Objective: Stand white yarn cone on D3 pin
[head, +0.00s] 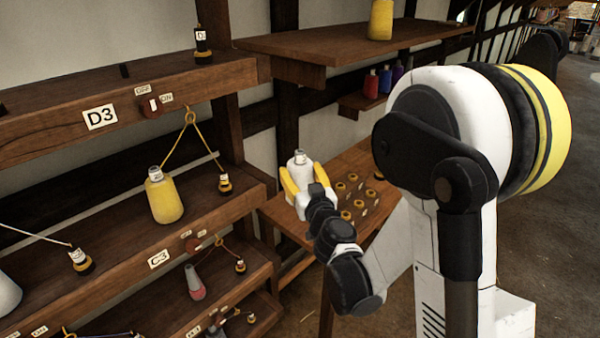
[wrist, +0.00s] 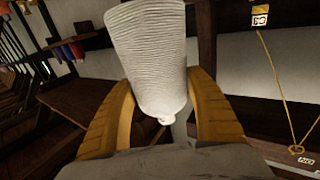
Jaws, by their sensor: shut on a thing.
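The white yarn cone (head: 300,174) is upright in the head view, with its narrow, tagged top up. My gripper (head: 304,180) is shut on it, with a yellow finger on each side. In the wrist view the white cone (wrist: 150,55) fills the space between the two yellow fingers (wrist: 160,105). The D3 label (head: 100,118) is on the front edge of the upper left shelf. A short dark peg (head: 125,71) stands on that shelf behind the label; no cone is on it. The cone is apart from that shelf, to its right and lower.
A red switch (head: 151,106) sits beside the D3 label. A yellow cone (head: 164,197) with a thread stands on the shelf below. A dark tagged bobbin (head: 202,45) is on the D3 shelf's right end. A table with several yellow rings (head: 346,215) is beside my gripper.

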